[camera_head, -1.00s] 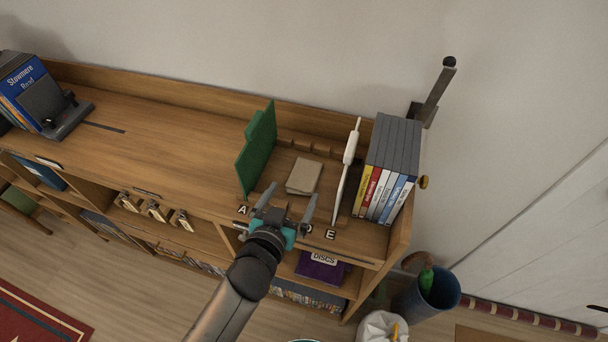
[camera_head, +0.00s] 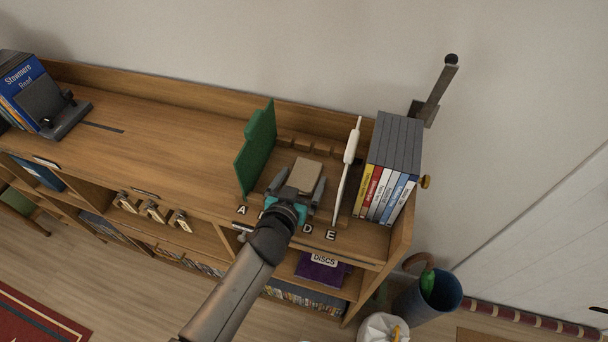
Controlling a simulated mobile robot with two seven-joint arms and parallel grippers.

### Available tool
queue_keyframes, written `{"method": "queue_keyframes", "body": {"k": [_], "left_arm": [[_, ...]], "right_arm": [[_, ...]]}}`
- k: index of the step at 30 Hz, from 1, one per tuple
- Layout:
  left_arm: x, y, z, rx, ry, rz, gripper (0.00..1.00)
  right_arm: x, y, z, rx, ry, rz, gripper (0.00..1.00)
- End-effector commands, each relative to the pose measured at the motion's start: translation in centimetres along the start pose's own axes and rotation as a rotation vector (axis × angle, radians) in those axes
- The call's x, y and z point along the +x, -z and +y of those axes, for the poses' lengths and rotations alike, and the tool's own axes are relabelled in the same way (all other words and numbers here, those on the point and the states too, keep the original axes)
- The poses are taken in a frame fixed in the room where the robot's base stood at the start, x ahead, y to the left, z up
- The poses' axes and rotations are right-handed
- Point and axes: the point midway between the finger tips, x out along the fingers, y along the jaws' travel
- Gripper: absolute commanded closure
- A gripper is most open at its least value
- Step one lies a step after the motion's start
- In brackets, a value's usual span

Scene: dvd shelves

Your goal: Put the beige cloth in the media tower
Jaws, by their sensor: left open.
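The beige cloth (camera_head: 307,173) lies folded on the wooden shelf top, between a green divider (camera_head: 257,148) and a white upright panel (camera_head: 346,170). My left gripper (camera_head: 304,182) is open at the cloth's near end, with a finger on either side of it. Whether the fingers touch the cloth I cannot tell. The gripper hides the cloth's near edge. I cannot tell for sure which piece is the media tower. My right gripper is not in view.
A row of DVD cases (camera_head: 390,175) stands right of the white panel. Books with a bookend (camera_head: 62,112) stand at the far left. A purple discs box (camera_head: 318,270) sits on the shelf below. A blue bin (camera_head: 432,292) stands on the floor at right. The middle left shelf top is clear.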

Motion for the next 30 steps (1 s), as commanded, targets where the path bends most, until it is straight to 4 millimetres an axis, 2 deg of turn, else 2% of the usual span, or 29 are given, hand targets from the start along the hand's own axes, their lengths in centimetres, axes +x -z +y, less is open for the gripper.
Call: {"method": "queue_keyframes", "body": {"k": [2,5,18,21,22,23,30], "left_arm": [[-0.02,0.02,0.01,0.0,0.0,0.0,0.0],[-0.03,0.01,0.01,-0.001,0.0,0.0,0.1],[-0.04,0.0,0.0,-0.001,0.0,0.0,0.6],[-0.04,0.0,0.0,-0.001,0.0,0.0,0.7],[-0.04,0.0,0.0,-0.001,0.0,0.0,0.7],[-0.04,0.0,0.0,-0.001,0.0,0.0,0.78],[-0.13,0.28,-0.02,-0.001,0.0,0.001,0.79]], "right_arm": [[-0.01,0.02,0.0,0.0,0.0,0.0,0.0],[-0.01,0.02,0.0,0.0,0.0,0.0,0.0],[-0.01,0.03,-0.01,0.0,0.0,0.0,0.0],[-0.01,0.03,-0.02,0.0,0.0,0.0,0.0],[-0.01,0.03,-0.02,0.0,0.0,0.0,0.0],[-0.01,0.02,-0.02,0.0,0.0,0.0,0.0],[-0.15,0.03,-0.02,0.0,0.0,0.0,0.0]]}}
